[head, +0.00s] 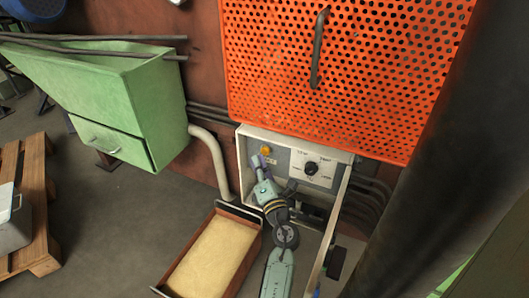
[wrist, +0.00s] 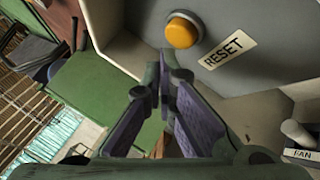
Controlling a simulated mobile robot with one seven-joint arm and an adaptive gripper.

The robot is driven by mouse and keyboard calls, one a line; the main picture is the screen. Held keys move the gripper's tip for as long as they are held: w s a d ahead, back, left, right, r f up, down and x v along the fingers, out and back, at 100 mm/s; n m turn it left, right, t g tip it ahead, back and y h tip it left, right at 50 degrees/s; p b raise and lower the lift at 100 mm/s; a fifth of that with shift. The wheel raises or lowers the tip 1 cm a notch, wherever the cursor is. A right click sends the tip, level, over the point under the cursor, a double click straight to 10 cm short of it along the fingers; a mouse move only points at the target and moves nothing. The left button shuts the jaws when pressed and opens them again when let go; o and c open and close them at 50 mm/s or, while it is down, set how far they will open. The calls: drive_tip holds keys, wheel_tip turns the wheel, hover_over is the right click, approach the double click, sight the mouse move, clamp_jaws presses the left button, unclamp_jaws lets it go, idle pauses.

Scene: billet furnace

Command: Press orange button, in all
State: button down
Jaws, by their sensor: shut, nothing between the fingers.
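The orange button (wrist: 182,31) is a round cap on a grey panel, beside a white label that reads RESET (wrist: 228,48), in the wrist view. In the head view the orange button (head: 265,150) sits at the upper left of the panel in the white control box (head: 318,150). My gripper (wrist: 163,62) is shut and empty, and its fingertips appear just below the button in the wrist view. In the head view my gripper (head: 258,162) is just under the button. I cannot tell whether the tips touch the panel. The button is unobstructed in the wrist view.
A black knob (head: 311,168) is on the same panel, right of the button. The box's open door (head: 333,225) stands at the right. An orange perforated guard (head: 345,75) hangs above. A tray of sand-coloured material (head: 212,255) and a green cabinet (head: 120,100) are to the left.

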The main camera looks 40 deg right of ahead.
drive_tip(key=shift+d, duration=0.1)
drive_tip(key=shift+w+d, duration=0.2)
drive_tip(key=shift+d, duration=0.05)
idle(0.3)
drive_tip(key=shift+w+d, duration=0.2)
drive_tip(key=shift+d, duration=0.15)
idle(0.6)
idle(0.3)
drive_tip(key=shift+s+a+p, duration=0.45)
drive_tip(key=shift+a+p, duration=0.05)
drive_tip(key=shift+a, duration=0.2)
drive_tip(key=shift+s+a+p, duration=0.3)
drive_tip(key=shift+s+a, duration=0.1)
drive_tip(key=shift+a, duration=0.3)
drive_tip(key=shift+s+a+p, duration=0.25)
drive_tip(key=shift+s+a, duration=0.2)
drive_tip(key=shift+a, duration=0.3)
drive_tip(key=shift+s+a+p, duration=0.3)
drive_tip(key=shift+s+a, duration=0.1)
drive_tip(key=shift+a, duration=0.3)
